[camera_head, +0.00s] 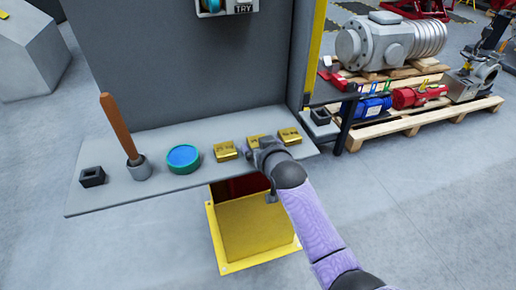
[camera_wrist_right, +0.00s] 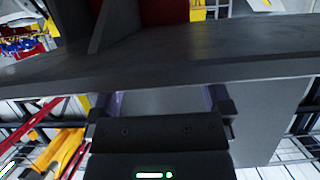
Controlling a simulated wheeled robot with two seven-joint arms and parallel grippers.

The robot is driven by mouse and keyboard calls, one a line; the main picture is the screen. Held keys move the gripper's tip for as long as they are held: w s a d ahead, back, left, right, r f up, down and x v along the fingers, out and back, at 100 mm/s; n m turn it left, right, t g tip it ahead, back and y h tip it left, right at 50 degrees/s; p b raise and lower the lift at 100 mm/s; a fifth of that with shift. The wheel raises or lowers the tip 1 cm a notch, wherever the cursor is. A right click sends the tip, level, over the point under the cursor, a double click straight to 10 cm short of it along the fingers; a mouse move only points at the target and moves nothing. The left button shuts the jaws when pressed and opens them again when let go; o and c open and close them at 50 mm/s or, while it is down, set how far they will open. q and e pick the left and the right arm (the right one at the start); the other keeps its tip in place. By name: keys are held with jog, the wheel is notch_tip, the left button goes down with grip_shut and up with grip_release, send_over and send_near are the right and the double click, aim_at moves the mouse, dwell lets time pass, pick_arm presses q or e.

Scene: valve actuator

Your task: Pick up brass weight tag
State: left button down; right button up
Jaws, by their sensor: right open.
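Three brass weight tags lie in a row on the grey shelf (camera_head: 215,135) in the head view: a left one (camera_head: 225,151), a middle one (camera_head: 255,139) and a right one (camera_head: 289,136). My right gripper (camera_head: 256,146) is at the shelf's front edge, right by the middle tag and partly covering it. Whether it touches that tag I cannot tell. In the right wrist view the gripper (camera_wrist_right: 165,98) has its fingers apart, with the shelf edge beyond them and no tag visible between them. My left gripper is not in view.
Left of the tags stand a teal round container (camera_head: 183,158), a grey cup (camera_head: 139,170) with a wooden handle (camera_head: 118,126), and a black square block (camera_head: 92,177). A grey panel rises behind the shelf. A yellow box (camera_head: 252,228) stands below. Pallets with machinery are at right.

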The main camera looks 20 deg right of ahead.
jog(key=shift+r, duration=0.1)
jog(key=c, duration=1.2)
